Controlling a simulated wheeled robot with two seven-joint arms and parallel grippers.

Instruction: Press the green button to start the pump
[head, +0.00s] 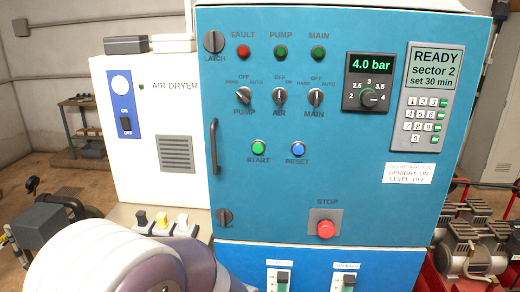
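The green START button (258,147) is on the teal cabinet door (300,185), left of the blue RESET button (298,149). It is unobstructed, and nothing touches it. Above it are the PUMP selector (243,95), the AIR selector (280,95) and the MAIN selector (315,97). The green PUMP lamp (281,51) is in the row at the top. The display (435,67) reads "READY sector 2 set 30 min". A white and purple arm link of mine fills the lower left. Neither of my grippers is in view.
A red STOP button (325,229) is low on the door. A vertical handle (214,147) runs along its left edge. The white air dryer (150,130) stands at left, with small valves (162,220) below it. Compressor-like machines (468,240) are at right. The space before the buttons looks clear.

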